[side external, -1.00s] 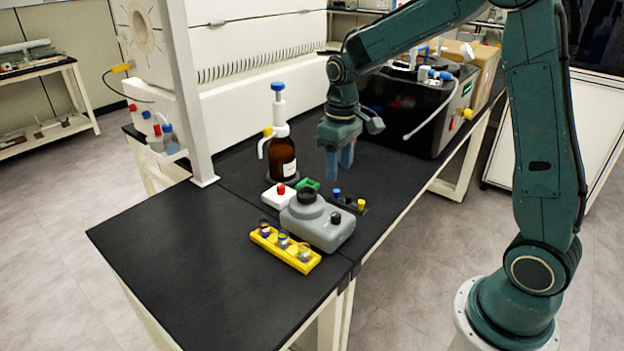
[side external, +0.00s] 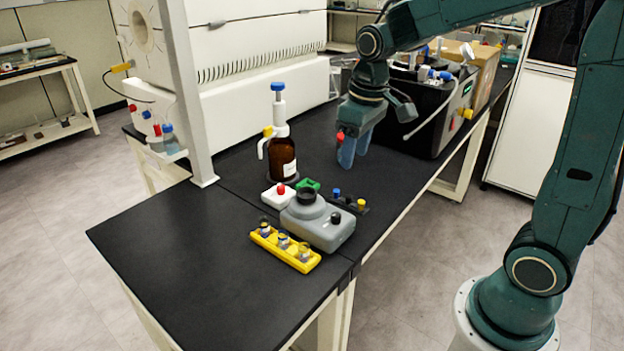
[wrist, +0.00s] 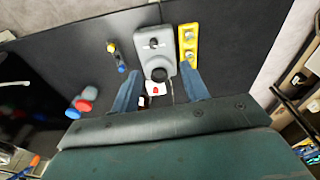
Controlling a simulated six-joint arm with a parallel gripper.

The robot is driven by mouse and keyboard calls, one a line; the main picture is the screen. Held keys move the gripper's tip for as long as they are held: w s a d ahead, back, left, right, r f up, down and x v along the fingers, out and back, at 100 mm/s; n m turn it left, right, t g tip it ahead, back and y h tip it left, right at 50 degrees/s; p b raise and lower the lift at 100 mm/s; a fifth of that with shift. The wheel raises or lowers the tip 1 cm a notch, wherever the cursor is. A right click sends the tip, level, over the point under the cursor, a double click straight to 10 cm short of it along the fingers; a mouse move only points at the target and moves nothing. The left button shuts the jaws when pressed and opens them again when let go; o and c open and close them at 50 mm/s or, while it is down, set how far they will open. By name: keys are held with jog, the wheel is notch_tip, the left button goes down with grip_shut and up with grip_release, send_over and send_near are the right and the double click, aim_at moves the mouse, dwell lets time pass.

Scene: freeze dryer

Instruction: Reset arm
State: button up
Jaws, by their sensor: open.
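My gripper (side external: 353,152) hangs above the black bench, to the right of the brown bottle (side external: 282,158) and behind the grey device (side external: 318,224). Its two blue fingers point down, stand apart and hold nothing. In the wrist view my gripper (wrist: 163,92) shows its fingers spread at the lower middle. The grey device (wrist: 154,48) appears between and beyond them, with the yellow vial rack (wrist: 188,42) to its right.
A white block with a red button (side external: 279,196) and a small dark holder with blue and yellow caps (side external: 348,203) sit by the grey device. A black machine (side external: 425,115) stands at the back right. The front of the bench (side external: 190,260) is clear.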

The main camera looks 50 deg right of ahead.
jog(key=s+a+r+t, duration=0.2)
jog(key=s, duration=0.6)
jog(key=s+a+r+t, duration=0.2)
jog(key=s, duration=0.7)
jog(key=shift+a+r+m, duration=0.2)
jog(key=shift+r+m, duration=0.1)
jog(key=shift+r, duration=0.05)
